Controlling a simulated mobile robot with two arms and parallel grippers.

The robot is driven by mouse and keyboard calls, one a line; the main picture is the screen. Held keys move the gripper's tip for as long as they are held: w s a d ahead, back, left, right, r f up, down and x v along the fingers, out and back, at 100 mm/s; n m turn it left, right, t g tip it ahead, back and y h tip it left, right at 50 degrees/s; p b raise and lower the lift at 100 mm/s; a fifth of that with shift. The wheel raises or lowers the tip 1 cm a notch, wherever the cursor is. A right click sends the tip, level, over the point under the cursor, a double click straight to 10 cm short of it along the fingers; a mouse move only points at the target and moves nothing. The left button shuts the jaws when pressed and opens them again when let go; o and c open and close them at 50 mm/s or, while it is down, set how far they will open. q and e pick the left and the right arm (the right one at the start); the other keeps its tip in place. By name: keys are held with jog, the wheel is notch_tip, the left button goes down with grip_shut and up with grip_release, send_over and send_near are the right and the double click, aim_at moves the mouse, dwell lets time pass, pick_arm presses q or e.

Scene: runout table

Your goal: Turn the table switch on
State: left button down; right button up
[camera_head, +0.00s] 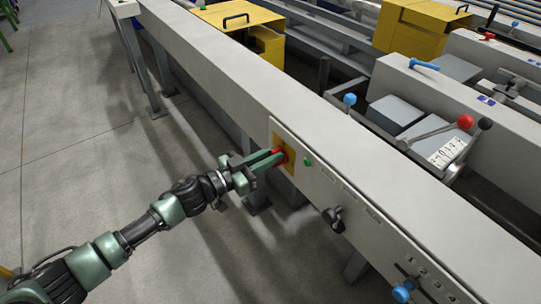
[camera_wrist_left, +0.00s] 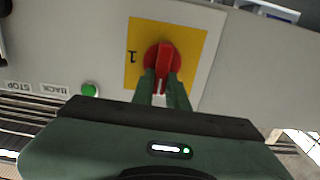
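The table switch is a red rotary knob (camera_head: 284,154) on a yellow plate (camera_head: 284,168), set in the side of the long grey table beam. It also shows in the left wrist view (camera_wrist_left: 165,56), where a "1" is printed upside down on the plate, left of the knob. My left gripper (camera_head: 272,159) is at the knob. In the left wrist view its two green fingertips (camera_wrist_left: 162,88) lie on either side of the knob's red handle and appear closed on it. The fingers hide part of the handle. My right gripper is not in view.
A green button (camera_head: 308,161) sits beside the yellow plate. A black knob (camera_head: 333,218) and a blue knob (camera_head: 402,291) stick out further along the beam. Levers with red and black balls (camera_head: 465,122) stand behind it. The floor (camera_head: 60,150) at left is clear.

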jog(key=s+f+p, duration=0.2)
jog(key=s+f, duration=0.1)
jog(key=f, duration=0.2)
pick_arm(q)
jog(key=shift+s+d+f+m+b, duration=0.25)
jog(key=shift+f+m+b, duration=0.1)
jog(key=shift+m, duration=2.7)
jog(key=shift+s+d+f+m+b, duration=0.1)
jog(key=shift+s+f+m+b, duration=0.25)
jog(key=shift+m, duration=2.65)
jog(key=shift+s+d+f+m+b, duration=0.2)
jog(key=shift+f+m+b, duration=0.15)
jog(key=shift+m, duration=2.7)
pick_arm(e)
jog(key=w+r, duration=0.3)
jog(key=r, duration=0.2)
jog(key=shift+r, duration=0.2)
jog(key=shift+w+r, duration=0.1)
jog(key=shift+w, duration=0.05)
pick_arm(q)
jog(key=c, duration=1.4)
grip_release()
jog(key=shift+w+r, duration=0.1)
